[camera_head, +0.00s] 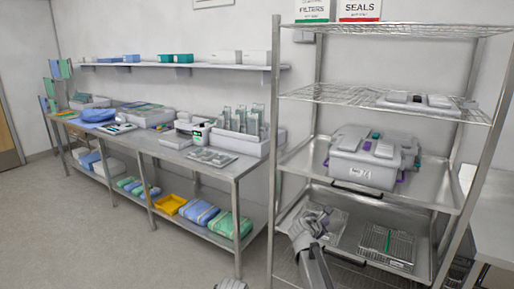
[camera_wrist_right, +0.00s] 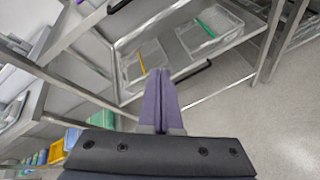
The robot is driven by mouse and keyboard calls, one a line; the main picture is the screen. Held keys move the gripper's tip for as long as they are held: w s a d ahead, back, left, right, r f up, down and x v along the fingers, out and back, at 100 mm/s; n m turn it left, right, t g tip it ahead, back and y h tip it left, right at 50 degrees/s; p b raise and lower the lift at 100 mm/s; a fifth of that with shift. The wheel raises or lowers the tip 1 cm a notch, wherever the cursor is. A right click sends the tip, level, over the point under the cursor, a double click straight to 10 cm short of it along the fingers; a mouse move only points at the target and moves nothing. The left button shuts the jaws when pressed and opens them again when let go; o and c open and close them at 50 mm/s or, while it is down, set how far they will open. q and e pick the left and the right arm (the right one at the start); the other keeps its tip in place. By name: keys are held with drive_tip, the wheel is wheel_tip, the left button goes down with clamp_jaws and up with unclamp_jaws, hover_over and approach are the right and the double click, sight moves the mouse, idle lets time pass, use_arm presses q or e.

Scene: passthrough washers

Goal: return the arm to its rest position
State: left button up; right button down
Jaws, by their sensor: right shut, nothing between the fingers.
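My right gripper (camera_head: 309,226) is in front of the lower shelf of the metal rack (camera_head: 275,150), at the bottom middle of the head view. In the right wrist view my right gripper (camera_wrist_right: 160,78) has its two purple-grey fingers together, with nothing between them. The fingers point toward the low shelf with the wire baskets and touch nothing that I can see. A rounded grey part of mine shows at the bottom edge of the head view. My left gripper does not show in either view.
A wire basket (camera_head: 387,246) with a green strip sits on the rack's low shelf; another is partly behind my gripper. A grey case (camera_head: 365,160) stands on the shelf above. A steel table (camera_head: 165,150) is at left. The floor (camera_head: 90,240) at front left is clear.

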drive_tip(key=s+a+f+m+g+y, duration=0.2)
drive_tip(key=s+a+m, duration=0.4)
drive_tip(key=s, duration=0.6)
drive_tip(key=s+a+f+m+g+y+p, duration=0.1)
drive_tip(key=s+a+f+m+g, duration=0.3)
drive_tip(key=s, duration=0.8)
drive_tip(key=s+a+f+m+g+y+p, duration=0.1)
drive_tip(key=s+a+f+m+g+y, duration=0.2)
drive_tip(key=s+a+m, duration=0.4)
drive_tip(key=s+a+f+g, duration=0.1)
drive_tip(key=s+a, duration=0.4)
drive_tip(key=shift+s+m+y, duration=0.15)
drive_tip(key=shift+m+y, duration=0.25)
